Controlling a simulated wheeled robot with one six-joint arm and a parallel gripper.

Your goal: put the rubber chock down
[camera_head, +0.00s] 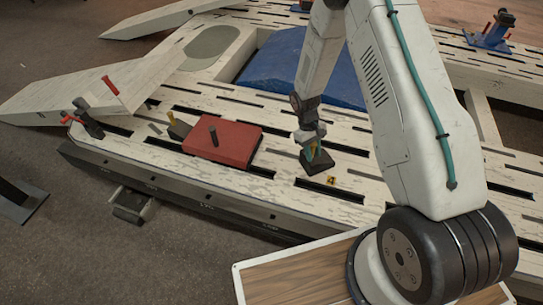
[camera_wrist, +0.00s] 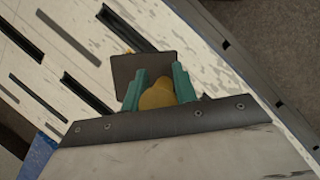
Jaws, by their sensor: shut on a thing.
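The rubber chock shows as a dark, flat square (camera_head: 317,166) with a yellow part, under my gripper (camera_head: 313,152) in the head view. In the wrist view the teal fingers of my gripper (camera_wrist: 158,88) are shut on the yellow part, and the dark square of the chock (camera_wrist: 140,68) reaches out beyond them. The chock looks level and is over the white slatted bench (camera_head: 345,165), very near its top. I cannot tell whether it touches. The fingers and the wrist hide part of it.
A red block (camera_head: 225,145) with a dark peg lies to the left, with a yellow and dark piece (camera_head: 179,128) beside it. A small yellow marker (camera_head: 331,180) is close to the chock. A blue sheet (camera_head: 285,70) lies behind. Slots cut the bench top.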

